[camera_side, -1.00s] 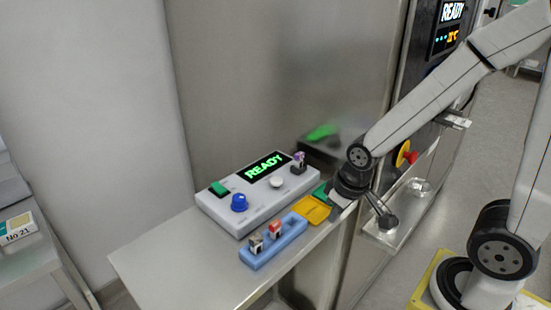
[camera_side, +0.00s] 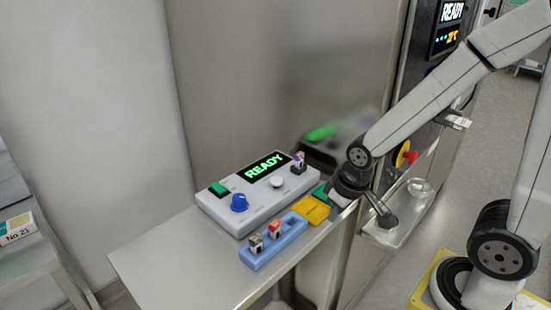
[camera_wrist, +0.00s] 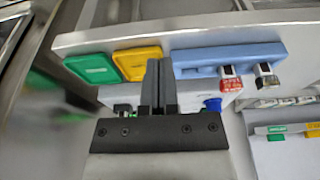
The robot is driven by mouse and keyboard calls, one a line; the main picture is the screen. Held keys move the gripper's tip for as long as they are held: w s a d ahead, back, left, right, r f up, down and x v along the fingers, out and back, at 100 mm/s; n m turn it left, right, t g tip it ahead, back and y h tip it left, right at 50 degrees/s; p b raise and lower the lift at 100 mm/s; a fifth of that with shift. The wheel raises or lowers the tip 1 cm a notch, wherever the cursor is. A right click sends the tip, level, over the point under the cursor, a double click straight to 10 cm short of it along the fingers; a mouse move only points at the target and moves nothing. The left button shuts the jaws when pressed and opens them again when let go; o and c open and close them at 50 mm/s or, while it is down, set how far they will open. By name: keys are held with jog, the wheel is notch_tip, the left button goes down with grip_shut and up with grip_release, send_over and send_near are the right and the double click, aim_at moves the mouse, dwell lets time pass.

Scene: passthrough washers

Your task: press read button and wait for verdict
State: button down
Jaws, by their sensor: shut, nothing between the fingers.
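The grey reader box (camera_side: 258,203) stands on the steel shelf, its screen (camera_side: 264,166) showing READY in green. On its top are a green square button (camera_side: 219,188), a blue knob (camera_side: 239,203) and a white round button (camera_side: 277,182). I cannot tell which is the read button. A small purple-and-dark piece (camera_side: 298,161) stands at the box's right end. My gripper (camera_side: 384,215) is shut and empty, right of the box and apart from it. In the wrist view its fingers (camera_wrist: 160,84) are together, with the box partly hidden behind them.
A blue tray (camera_side: 262,258) holds a red-topped piece (camera_side: 275,230) and a dark-and-white piece (camera_side: 256,243) in front of the box. A yellow tray (camera_side: 312,210) and a green tray (camera_side: 320,191) lie near my wrist. The shelf's left front (camera_side: 165,260) is clear.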

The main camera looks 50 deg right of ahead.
jog(key=w+d+r+n+t+h, duration=0.1)
jog(key=w+d+r+n+t, duration=0.25)
jog(key=w, duration=0.45)
notch_tip(320, 180, up, 7)
jog(key=n+t+y, duration=0.3)
jog(key=n, duration=0.5)
send_over(280, 180)
jog(key=shift+f, duration=0.15)
dwell(0.4)
jog(key=shift+f, duration=4.2)
